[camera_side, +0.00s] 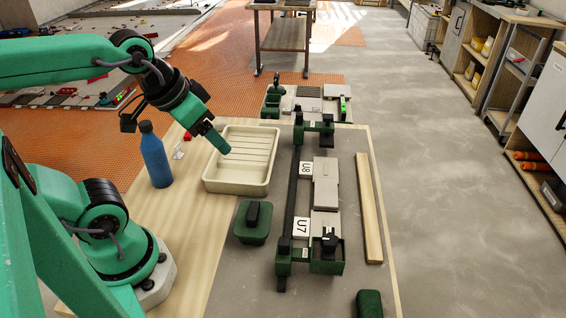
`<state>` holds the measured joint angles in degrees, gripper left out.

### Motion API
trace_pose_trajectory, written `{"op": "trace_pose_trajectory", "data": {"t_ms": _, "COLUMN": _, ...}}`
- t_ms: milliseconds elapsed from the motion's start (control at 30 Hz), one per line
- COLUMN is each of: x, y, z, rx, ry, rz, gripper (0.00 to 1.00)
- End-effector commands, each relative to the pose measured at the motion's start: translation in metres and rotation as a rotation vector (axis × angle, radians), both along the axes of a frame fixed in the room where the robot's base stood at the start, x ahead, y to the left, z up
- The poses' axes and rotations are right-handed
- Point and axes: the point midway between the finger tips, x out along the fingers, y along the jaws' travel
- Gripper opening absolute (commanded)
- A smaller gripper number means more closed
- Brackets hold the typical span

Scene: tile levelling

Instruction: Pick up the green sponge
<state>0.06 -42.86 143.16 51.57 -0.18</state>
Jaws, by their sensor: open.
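A dark green rounded block (369,304), which looks like the green sponge, lies at the near right edge of the work surface, partly cut off by the frame's bottom. My gripper (220,145) is open, with nothing visible in it. It hangs over the far left part of the cream tray (223,187), well away from the block, up and to the left of it. The gap between its fingers is hard to see from this side.
A green block with a black handle (253,234) sits nearer than the tray. A blue bottle (155,158) stands left of it. A dark rail (290,200) with green clamps and grey tiles (325,190) fills the middle. A wooden strip (369,210) lies right.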

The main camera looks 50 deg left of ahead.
Motion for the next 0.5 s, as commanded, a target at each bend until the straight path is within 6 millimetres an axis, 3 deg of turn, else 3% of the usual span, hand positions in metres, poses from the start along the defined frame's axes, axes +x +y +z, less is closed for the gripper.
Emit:
{"op": "trace_pose_trajectory", "data": {"t_ms": 267, "x": 0.015, "y": -0.012, "z": 0.002, "rx": -0.042, "ry": 0.032, "rz": 0.031, "gripper": 0.66}}
{"op": "trace_pose_trajectory", "data": {"t_ms": 500, "x": 0.044, "y": -0.042, "z": 0.002, "rx": -0.119, "ry": 0.103, "rz": 0.111, "gripper": 0.66}}
